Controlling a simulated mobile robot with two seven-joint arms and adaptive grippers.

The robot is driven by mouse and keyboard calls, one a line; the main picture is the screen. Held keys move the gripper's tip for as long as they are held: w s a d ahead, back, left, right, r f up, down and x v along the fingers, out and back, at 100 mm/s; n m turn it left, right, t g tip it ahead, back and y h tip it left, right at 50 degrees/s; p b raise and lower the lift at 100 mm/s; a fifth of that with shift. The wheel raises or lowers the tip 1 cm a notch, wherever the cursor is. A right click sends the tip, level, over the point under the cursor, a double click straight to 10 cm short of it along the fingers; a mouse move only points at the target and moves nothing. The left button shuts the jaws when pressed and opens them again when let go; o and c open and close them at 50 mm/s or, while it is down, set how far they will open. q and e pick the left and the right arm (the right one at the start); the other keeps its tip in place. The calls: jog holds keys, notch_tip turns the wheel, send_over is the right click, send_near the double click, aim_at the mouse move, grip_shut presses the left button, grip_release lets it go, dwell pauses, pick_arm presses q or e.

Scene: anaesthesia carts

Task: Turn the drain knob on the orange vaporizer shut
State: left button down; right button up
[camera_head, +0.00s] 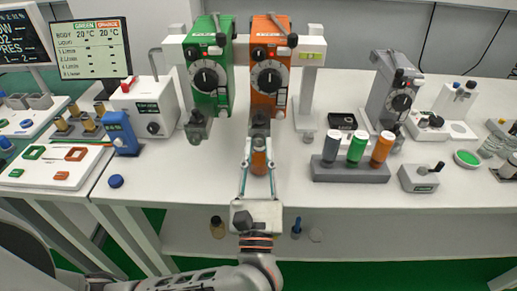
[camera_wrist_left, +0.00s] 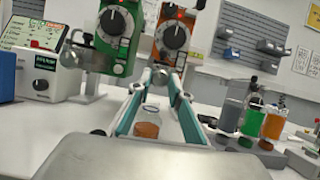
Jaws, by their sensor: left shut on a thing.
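The orange vaporizer (camera_head: 268,75) hangs on the white back bar beside a green vaporizer (camera_head: 208,80). Its lower front also shows in the left wrist view (camera_wrist_left: 174,36). My left gripper (camera_head: 259,139) reaches up from the front to the underside of the orange vaporizer. Its fingertips (camera_wrist_left: 167,77) are closed in on the drain knob there, which they mostly hide; how far it is turned cannot be seen. A small clear bottle with orange liquid (camera_head: 259,162) stands below, between the two fingers. My right gripper is out of view.
A rack with grey, green and orange bottles (camera_head: 318,172) stands to the right. A white boxed device (camera_head: 150,118) and a blue one (camera_head: 121,133) stand to the left. A blue cap (camera_head: 115,181) lies near the front edge. The table front beside my gripper is clear.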

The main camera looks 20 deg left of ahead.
pick_arm(q)
jog(key=shift+a+r+m+h+p, duration=0.15)
jog(key=shift+m+h+p, duration=0.45)
jog(key=shift+m, duration=0.6)
jog(key=shift+r+m+t+h+p, duration=0.1)
jog(key=shift+m+t+h+p, duration=0.2)
jog(key=shift+m+h+p, duration=0.55)
jog(key=m+p, duration=0.1)
jog(key=m, duration=0.1)
jog(key=shift+m+h+p, duration=0.3)
jog(key=shift+m+h, duration=0.05)
jog(key=shift+f+m+h+p, duration=0.2)
jog(key=shift+m+h+p, duration=0.3)
jog(key=shift+m, duration=0.3)
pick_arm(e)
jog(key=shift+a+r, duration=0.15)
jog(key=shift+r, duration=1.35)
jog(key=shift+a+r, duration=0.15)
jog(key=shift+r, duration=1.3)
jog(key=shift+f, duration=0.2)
pick_arm(q)
jog(key=c, duration=1.8)
grip_release()
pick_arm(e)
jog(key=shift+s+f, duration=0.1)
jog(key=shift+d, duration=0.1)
